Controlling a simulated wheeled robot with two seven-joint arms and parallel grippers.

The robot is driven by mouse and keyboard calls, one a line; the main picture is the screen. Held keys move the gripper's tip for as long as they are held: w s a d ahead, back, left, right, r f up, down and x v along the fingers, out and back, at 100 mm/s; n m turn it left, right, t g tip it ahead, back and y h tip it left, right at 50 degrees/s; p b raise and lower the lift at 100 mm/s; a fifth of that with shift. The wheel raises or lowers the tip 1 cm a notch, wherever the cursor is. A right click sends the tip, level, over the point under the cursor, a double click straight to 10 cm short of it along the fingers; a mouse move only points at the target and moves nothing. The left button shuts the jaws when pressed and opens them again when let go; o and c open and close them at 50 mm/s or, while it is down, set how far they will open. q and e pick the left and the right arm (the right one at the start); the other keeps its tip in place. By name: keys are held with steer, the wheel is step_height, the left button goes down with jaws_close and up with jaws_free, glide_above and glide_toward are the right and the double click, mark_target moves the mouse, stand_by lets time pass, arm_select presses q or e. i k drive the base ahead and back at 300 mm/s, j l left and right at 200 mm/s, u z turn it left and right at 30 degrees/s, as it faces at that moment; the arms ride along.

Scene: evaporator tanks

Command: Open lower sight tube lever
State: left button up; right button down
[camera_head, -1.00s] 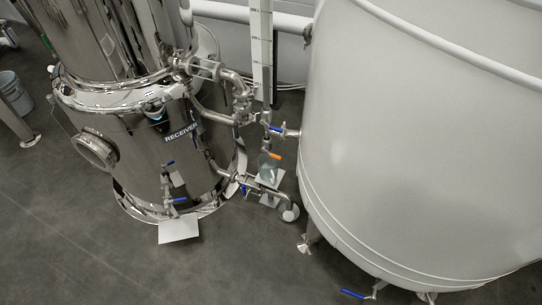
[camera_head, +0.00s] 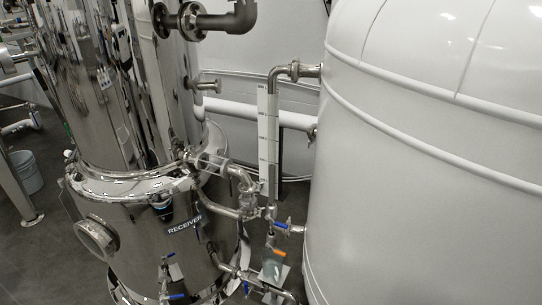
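A sight tube (camera_head: 268,140) with a white graduated scale runs upright along the left side of the large white tank. Its top joins the tank through a metal elbow. At its lower end a blue lever (camera_head: 282,226) sits on a valve beside the tank wall. Below it an orange lever (camera_head: 279,253) sits above a clear container (camera_head: 272,272). Neither of my grippers shows in the view.
The polished receiver tank (camera_head: 150,240) stands at the left, with pipes and small blue-handled valves. The white tank (camera_head: 430,170) fills the right. A bucket (camera_head: 26,172) stands on the floor at far left. The gap between the tanks is narrow and full of piping.

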mark_target(268, 245)
steer(key=i+j, duration=0.1)
steer(key=j, duration=0.25)
steer(key=i+j+u, duration=0.15)
steer(key=j, duration=0.2)
steer(key=i+j, duration=0.1)
steer(key=j, duration=0.2)
steer(key=i+j+u, duration=0.1)
steer(key=j, duration=0.25)
